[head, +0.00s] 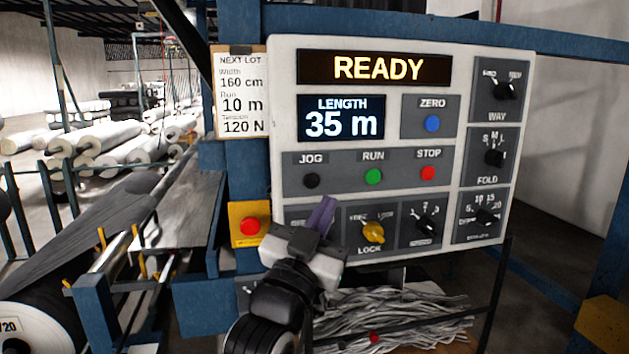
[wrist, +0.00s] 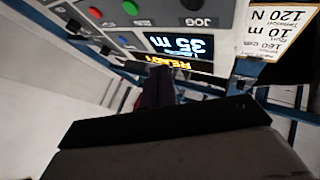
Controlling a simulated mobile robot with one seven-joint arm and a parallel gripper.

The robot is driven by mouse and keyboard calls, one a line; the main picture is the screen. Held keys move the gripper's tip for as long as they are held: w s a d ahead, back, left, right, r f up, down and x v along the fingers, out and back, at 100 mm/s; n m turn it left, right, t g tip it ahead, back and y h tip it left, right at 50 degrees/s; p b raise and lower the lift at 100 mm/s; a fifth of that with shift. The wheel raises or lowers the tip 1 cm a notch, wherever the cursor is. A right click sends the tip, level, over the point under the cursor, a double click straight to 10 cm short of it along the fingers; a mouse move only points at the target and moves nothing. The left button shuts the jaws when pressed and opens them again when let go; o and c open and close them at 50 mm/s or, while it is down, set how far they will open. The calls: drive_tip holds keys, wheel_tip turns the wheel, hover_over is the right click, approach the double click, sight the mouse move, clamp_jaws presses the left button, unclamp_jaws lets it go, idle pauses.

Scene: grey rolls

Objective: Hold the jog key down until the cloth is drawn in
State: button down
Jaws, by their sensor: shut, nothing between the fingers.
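The jog key (head: 311,180) is a round black button under the JOG label on the white control panel (head: 285,80). It also shows at the top edge of the wrist view (wrist: 193,5). My gripper (head: 325,203) is shut and empty, its dark purple fingers pointing up just below and right of the jog key in the head view. I see no contact with the key. In the wrist view the fingers (wrist: 158,78) overlap the READY display (wrist: 172,62). The length display (head: 341,118) reads 35 m. Grey cloth (head: 85,230) slopes along the machine at left.
Green RUN (head: 373,176) and red STOP (head: 428,173) buttons sit right of the jog key. A yellow-backed red button (head: 250,225) is left of my gripper. The yellow LOCK knob (head: 373,232) is close on its right. A lot card (head: 241,95) reads 10 m.

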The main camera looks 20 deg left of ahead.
drive_tip(key=shift+w, duration=0.1)
approach(317, 177)
wheel_tip(317, 177, up, 3)
drive_tip(key=w+d, duration=0.2)
drive_tip(key=w, duration=0.1)
drive_tip(key=shift+w+a+b, duration=0.3)
drive_tip(key=shift+w+b, duration=0.15)
drive_tip(key=shift+w, duration=0.15)
drive_tip(key=shift+w, duration=0.1)
idle(1.5)
drive_tip(key=shift+w+a+b, duration=0.2)
drive_tip(key=shift+w+b, duration=0.1)
drive_tip(key=shift+w+a, duration=0.3)
drive_tip(key=shift+w, duration=0.05)
idle(4.2)
